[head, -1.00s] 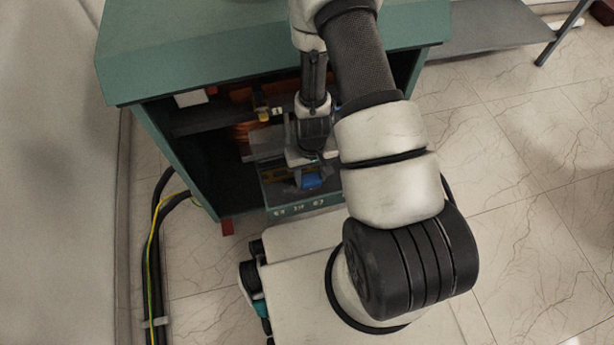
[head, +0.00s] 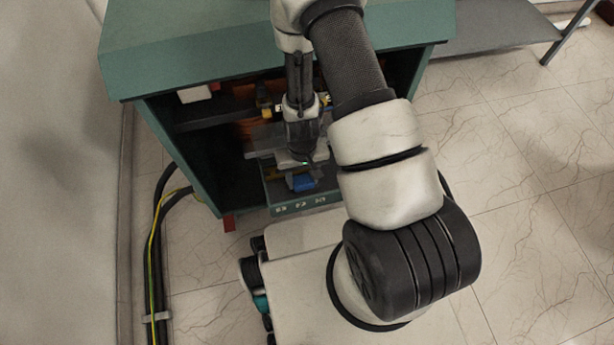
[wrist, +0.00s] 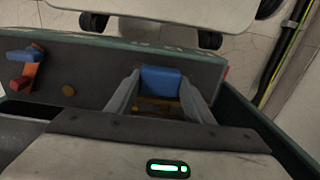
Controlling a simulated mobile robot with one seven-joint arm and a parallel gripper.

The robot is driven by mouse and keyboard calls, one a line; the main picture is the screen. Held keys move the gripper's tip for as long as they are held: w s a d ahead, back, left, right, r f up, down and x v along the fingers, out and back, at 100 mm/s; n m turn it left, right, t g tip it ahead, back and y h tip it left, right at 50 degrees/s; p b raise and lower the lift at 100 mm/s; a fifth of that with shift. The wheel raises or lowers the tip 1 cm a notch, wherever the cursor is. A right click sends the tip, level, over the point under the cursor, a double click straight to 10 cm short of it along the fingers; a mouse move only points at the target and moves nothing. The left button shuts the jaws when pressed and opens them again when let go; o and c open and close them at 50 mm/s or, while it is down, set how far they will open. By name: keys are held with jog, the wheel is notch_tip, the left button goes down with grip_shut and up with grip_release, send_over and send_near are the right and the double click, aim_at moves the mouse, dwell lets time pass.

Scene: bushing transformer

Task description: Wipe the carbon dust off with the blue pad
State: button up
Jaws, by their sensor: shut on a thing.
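The blue pad (head: 303,183) shows low in the opening of the green cabinet, just in front of my gripper (head: 301,172). In the wrist view the blue pad (wrist: 161,80) sits between the two grey fingertips of my gripper (wrist: 161,92), which are shut on it. A yellow-brown piece (wrist: 157,104) shows between the fingers behind the pad. The pad is over the dark grey panel (wrist: 95,75) near the cabinet's front edge. I cannot tell whether it touches that panel. I cannot make out the carbon dust in either view.
The green cabinet (head: 210,55) has a low front lip (head: 262,205) and side walls close around my gripper. Copper-coloured parts (head: 245,132) lie deeper inside. Black cables (head: 155,230) run left outside.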

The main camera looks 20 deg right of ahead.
aim_at(279, 191)
jog(key=shift+a, duration=2.25)
jog(key=shift+a+f, duration=0.15)
jog(key=shift+a, duration=1.25)
jog(key=shift+r+p, duration=0.85)
jog(key=shift+r, duration=0.4)
jog(key=s+b, duration=0.1)
jog(key=s, duration=1.1)
jog(key=shift+s+d, duration=0.1)
